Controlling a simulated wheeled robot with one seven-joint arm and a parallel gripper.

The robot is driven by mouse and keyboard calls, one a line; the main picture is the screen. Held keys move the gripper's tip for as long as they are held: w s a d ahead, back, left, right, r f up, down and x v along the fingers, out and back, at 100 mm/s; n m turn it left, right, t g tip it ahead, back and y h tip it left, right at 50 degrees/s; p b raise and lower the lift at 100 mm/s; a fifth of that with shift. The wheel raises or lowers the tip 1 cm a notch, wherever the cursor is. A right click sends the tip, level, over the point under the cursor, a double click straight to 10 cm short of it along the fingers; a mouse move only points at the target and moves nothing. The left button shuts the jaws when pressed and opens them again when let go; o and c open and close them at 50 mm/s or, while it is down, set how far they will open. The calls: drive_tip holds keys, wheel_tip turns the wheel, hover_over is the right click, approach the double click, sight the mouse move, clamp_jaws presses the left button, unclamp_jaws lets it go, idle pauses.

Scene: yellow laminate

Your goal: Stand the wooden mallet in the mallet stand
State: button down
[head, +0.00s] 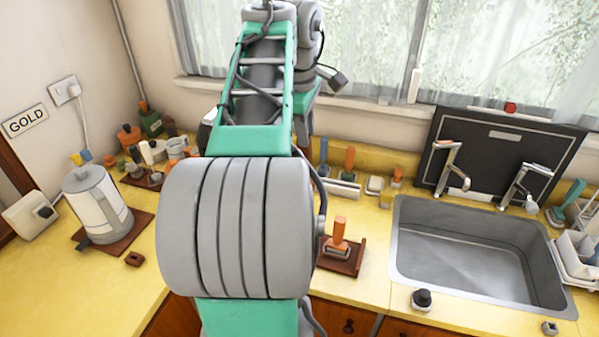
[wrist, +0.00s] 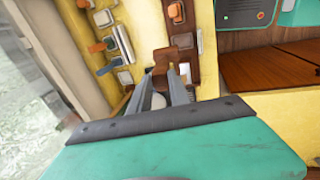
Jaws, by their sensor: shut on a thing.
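In the wrist view my gripper (wrist: 168,82) is shut on a brown wooden piece (wrist: 162,60), which looks like part of the mallet. Its fingers point over the yellow counter and a brown board. In the head view my own arm hides the gripper and the mallet. I cannot tell from here whether the mallet is upright or tilted.
An orange-handled tool (head: 338,237) stands on a brown board (head: 350,264) right of my arm. The sink (head: 475,250) lies further right. A white kettle (head: 95,200) stands on a brown board at left. Bottles and small containers line the back wall. The front-left counter is clear.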

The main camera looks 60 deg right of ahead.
drive_tip(key=shift+a+f, duration=0.1)
drive_tip(key=shift+f, duration=0.3)
drive_tip(key=f+b, duration=0.5)
drive_tip(key=f, duration=0.1)
drive_tip(key=f+b, duration=0.5)
drive_tip(key=shift+w+f+b, duration=0.2)
drive_tip(key=shift+f+b, duration=0.15)
drive_tip(key=shift+f, duration=0.05)
drive_tip(key=shift+r, duration=0.1)
drive_tip(key=shift+r+p, duration=0.1)
drive_tip(key=shift+p, duration=0.2)
drive_tip(key=shift+r+y+p, duration=0.35)
drive_tip(key=shift+y+p, duration=0.05)
drive_tip(key=shift+p, duration=0.45)
drive_tip(key=shift+d+r+y+p, duration=0.2)
drive_tip(key=shift+y+p, duration=0.2)
drive_tip(key=shift+p, duration=0.15)
wheel_tip(320, 180, down, 5)
drive_tip(key=b, duration=0.3)
drive_tip(key=shift+r+b, duration=0.1)
drive_tip(key=shift+b, duration=0.2)
drive_tip(key=shift+f+p, duration=0.2)
drive_tip(key=shift+p, duration=0.25)
